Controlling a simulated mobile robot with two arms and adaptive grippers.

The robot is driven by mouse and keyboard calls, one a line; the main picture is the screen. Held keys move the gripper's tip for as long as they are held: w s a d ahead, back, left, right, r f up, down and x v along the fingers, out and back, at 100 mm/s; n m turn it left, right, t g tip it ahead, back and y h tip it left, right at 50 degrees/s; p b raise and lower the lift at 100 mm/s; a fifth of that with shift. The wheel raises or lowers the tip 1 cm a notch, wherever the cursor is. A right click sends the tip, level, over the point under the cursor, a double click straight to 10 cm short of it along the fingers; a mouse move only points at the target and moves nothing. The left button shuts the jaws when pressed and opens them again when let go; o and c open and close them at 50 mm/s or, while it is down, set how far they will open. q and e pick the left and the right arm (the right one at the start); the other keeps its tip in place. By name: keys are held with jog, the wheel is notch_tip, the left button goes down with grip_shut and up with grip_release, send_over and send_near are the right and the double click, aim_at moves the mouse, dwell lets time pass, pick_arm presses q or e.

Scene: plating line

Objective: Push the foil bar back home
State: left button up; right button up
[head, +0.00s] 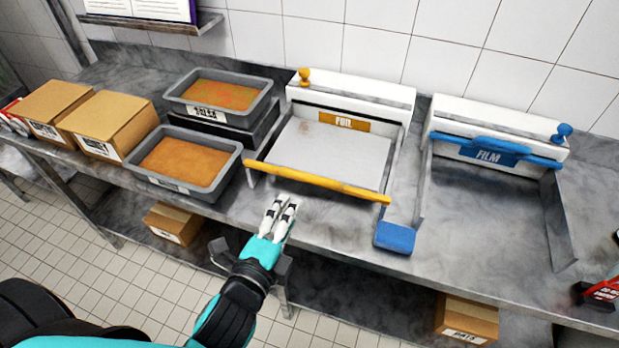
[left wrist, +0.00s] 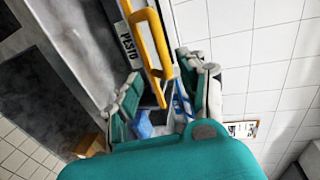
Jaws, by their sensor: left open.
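The yellow foil bar (head: 315,183) lies across the front of the foil dispenser (head: 350,90), pulled out from its white housing. A pale sheet of foil (head: 330,150) stretches between the housing and the bar. My left gripper (head: 284,203) is open and empty, just in front of the bar, left of its middle in the picture. In the left wrist view the yellow bar (left wrist: 152,45) shows ahead, with my open left fingers (left wrist: 165,95) on either side of its near end. I cannot tell whether they touch it. My right gripper is not in view.
The film dispenser (head: 490,150) with its blue bar stands to the right. A blue pad (head: 395,237) lies by the table edge. Two grey food trays (head: 225,182) and cardboard boxes (head: 110,125) stand left. Counter between the dispensers' front and the edge is mostly clear.

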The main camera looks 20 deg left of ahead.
aim_at(307, 181)
pick_arm(q)
jog(key=p+x, duration=0.2)
jog(key=x, duration=1)
jog(key=shift+w+r, duration=0.1)
jog(key=shift+w, duration=0.2)
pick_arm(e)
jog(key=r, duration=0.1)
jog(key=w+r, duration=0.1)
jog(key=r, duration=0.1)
pick_arm(q)
grip_shut()
jog(key=shift+w+f, duration=0.15)
jog(key=shift+f, duration=0.1)
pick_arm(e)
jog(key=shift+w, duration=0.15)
